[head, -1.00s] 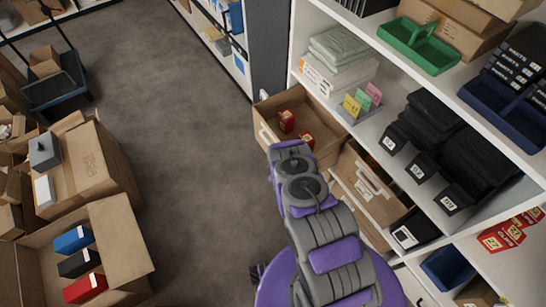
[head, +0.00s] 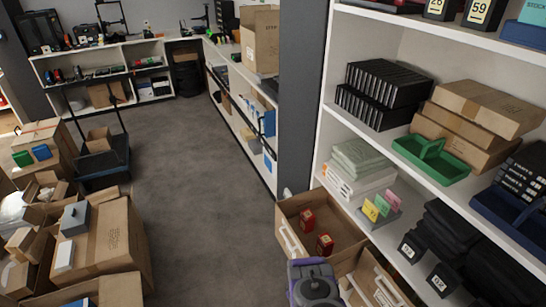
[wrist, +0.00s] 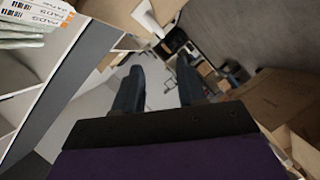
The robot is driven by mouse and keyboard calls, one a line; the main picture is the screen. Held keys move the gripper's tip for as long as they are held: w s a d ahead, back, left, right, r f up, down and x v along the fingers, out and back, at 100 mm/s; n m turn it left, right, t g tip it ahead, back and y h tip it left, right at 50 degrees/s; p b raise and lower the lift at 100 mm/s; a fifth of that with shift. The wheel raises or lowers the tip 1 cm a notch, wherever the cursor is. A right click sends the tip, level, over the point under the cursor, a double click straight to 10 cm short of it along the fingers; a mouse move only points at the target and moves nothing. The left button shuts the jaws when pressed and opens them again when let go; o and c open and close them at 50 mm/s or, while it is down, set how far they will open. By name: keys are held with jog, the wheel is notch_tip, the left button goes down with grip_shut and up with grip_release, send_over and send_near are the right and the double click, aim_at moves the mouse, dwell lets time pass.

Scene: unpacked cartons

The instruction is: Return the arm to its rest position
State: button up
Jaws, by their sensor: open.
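My gripper (wrist: 160,70) shows in the wrist view as two dark fingers standing apart. It is open, with nothing between the fingers. The gripper itself is hidden or out of frame there.
A white shelf unit (head: 327,140) with a green caddy (head: 432,160) stands at right. Opened cartons (head: 106,242) and a dark cart (head: 101,163) stand at left. The grey floor (head: 195,150) between is clear.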

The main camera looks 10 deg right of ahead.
jog(key=w+a+r+m+g, duration=0.35)
jog(key=w+r, duration=0.45)
jog(key=r, duration=0.5)
jog(key=s+a+r+m+g, duration=0.1)
jog(key=s+r+g, duration=0.15)
jog(key=r, duration=0.65)
jog(key=s+r+m+g, duration=0.1)
jog(key=s+r+g, duration=0.15)
jog(key=r, duration=0.55)
jog(key=s+d+r+m+g, duration=0.1)
jog(key=s+r+m+g, duration=0.25)
jog(key=s+r, duration=1.45)
jog(key=s+d+r+m+g, duration=0.1)
jog(key=s+r+g, duration=0.1)
jog(key=s, duration=1.2)
jog(key=s+d+r+m+g, duration=0.1)
jog(key=s+r+g, duration=0.2)
jog(key=s, duration=1.1)
jog(key=shift+s+r, duration=0.25)
jog(key=shift+r, duration=0.3)
jog(key=shift+d, duration=0.15)
